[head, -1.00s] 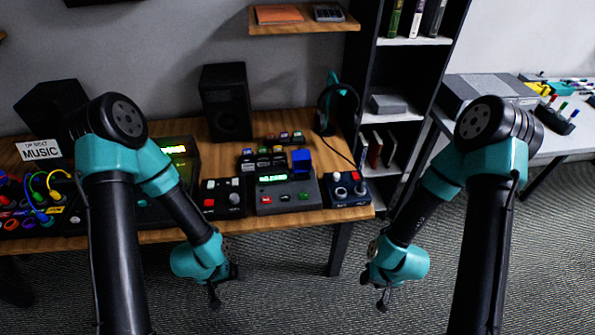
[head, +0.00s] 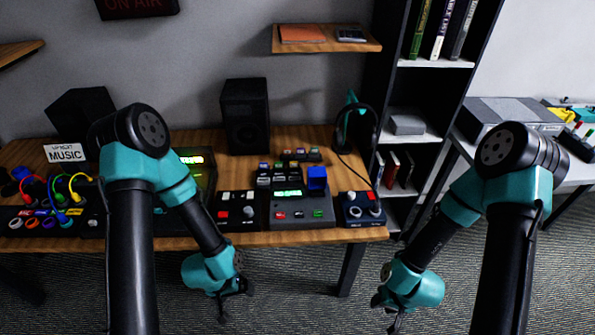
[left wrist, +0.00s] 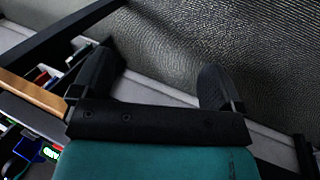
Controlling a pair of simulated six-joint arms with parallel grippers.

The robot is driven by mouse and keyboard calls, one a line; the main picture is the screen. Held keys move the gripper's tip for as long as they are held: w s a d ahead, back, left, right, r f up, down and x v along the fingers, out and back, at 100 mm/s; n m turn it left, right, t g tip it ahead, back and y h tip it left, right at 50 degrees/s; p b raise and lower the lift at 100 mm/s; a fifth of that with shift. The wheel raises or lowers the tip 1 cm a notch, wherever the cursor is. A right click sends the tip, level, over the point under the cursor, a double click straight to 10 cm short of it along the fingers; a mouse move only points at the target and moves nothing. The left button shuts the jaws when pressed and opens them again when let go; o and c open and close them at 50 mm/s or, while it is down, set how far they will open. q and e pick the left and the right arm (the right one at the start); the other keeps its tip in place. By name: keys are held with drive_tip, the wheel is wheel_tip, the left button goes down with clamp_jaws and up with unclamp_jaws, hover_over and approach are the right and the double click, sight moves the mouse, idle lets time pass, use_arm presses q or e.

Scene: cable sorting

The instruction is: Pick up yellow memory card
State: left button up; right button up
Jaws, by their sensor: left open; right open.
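Several small cards or cartridges with coloured labels stand in a dark rack (head: 277,180) on the wooden desk, with a second small row (head: 302,155) behind it. They are too small to tell for certain which one is the yellow memory card. My right gripper (head: 387,312) is open and empty, low over the floor, right of the desk.
A desk (head: 300,237) holds a speaker (head: 246,116), a control box with knobs (head: 237,212), a blue knob box (head: 361,209), coloured cables (head: 60,190) and headphones (head: 357,130). A bookshelf (head: 436,63) and a side table with a grey case (head: 510,112) stand right. Carpet between is clear.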

idle(0.5)
use_arm(q)
drive_tip(key=c, duration=1)
